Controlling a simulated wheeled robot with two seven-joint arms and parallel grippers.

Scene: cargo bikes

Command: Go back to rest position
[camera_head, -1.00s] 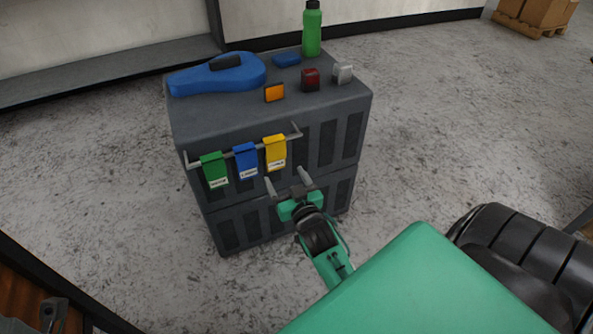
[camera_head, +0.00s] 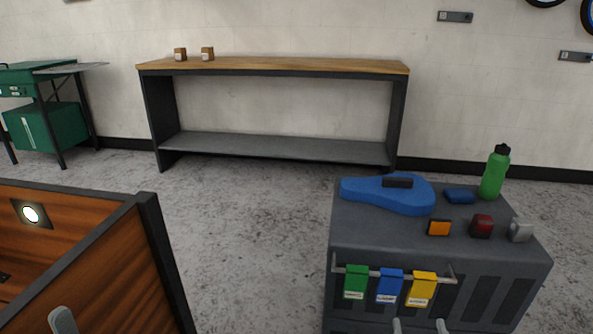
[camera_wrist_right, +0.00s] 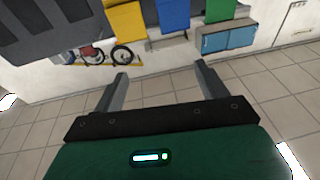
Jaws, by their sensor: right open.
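My right gripper (camera_head: 419,326) shows only its two fingertips at the bottom edge of the head view, in front of the grey crate stack. In the right wrist view the gripper (camera_wrist_right: 163,80) is open, with nothing between its fingers. A single grey tip at the lower left of the head view looks like part of my left gripper (camera_head: 62,320); the rest is out of frame. Green (camera_head: 355,282), blue (camera_head: 390,286) and yellow (camera_head: 421,289) tags hang from a bar on the crate's front, beyond the right gripper and apart from it.
The grey crate (camera_head: 345,232) carries a blue case (camera_head: 380,197), a green bottle (camera_head: 494,174) and several small items. A wood-panelled box (camera_head: 90,270) with a dark frame stands at left. A workbench (camera_head: 275,66) is against the wall. Floor between is clear.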

